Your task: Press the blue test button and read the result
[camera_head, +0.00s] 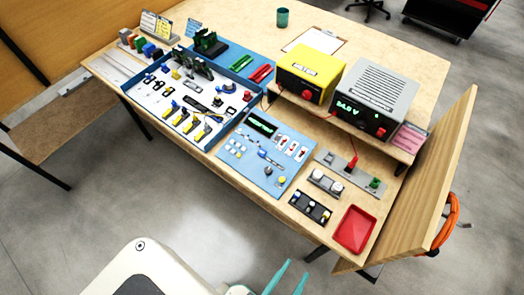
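A blue panel (250,172) lies on the table, right of the parts tray. It carries a dark display (262,123), small white and red parts, a grey round part (268,170) and a yellow one (282,180). A small blue part (262,153) sits mid-panel; I cannot tell whether it is the test button. No result is readable on the panel's display. My gripper (297,268) shows as two teal fingers at the bottom edge, apart and empty, in front of the table and well away from the panel.
A yellow box (308,72) and a grey box (374,93) with a green readout stand on a raised shelf behind. A red tray (355,229) and switch strips lie to the right. A wooden board (425,190) stands at the right end. The floor in front is clear.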

